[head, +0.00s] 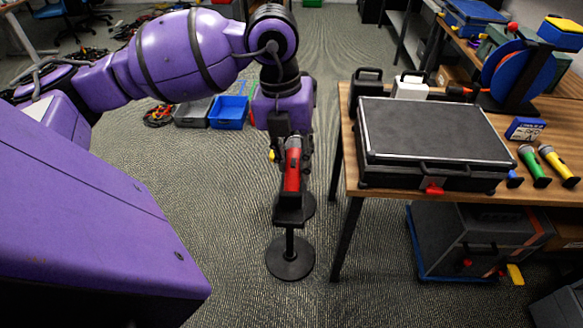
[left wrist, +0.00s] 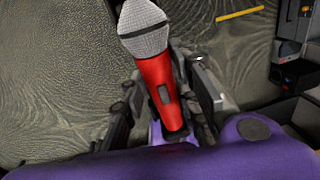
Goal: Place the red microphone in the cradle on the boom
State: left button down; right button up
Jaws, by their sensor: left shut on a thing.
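The red microphone (head: 293,172) has a silver mesh head. My left gripper (head: 291,155) is shut on its body, with a dark finger on each side. The left wrist view shows the microphone (left wrist: 158,88) between the fingers (left wrist: 162,105), mesh head toward the top. A black stand with a round base (head: 290,262) is on the floor just below. Its dark upper part (head: 289,214), where the cradle appears to be, lies right by the microphone's lower end in the head view. Whether they touch, I cannot tell. My right gripper is out of view.
The wooden table (head: 350,185) stands close on the right, with a black case (head: 435,130) and green (head: 533,165) and yellow microphones (head: 558,165) on it. A blue bin (head: 228,112) is on the floor behind. Carpet left of the stand is clear.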

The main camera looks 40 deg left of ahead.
aim_at(292, 169)
pick_arm(q)
jog(key=shift+a+f, duration=0.15)
jog(key=shift+f, duration=0.25)
notch_tip(292, 169, down, 3)
jog(key=shift+r, duration=0.2)
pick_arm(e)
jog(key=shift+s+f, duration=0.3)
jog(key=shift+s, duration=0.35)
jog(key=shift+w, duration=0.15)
pick_arm(q)
jog(key=c, duration=1.4)
grip_release()
jog(key=shift+f, duration=0.1)
jog(key=shift+o, duration=0.2)
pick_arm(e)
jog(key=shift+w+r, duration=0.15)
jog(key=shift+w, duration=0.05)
pick_arm(q)
jog(key=shift+r, duration=0.25)
notch_tip(292, 169, up, 12)
jog(key=a, duration=0.1)
jog(key=shift+s+a+f, duration=0.15)
jog(key=shift+s+a, duration=0.05)
jog(key=shift+s, duration=0.2)
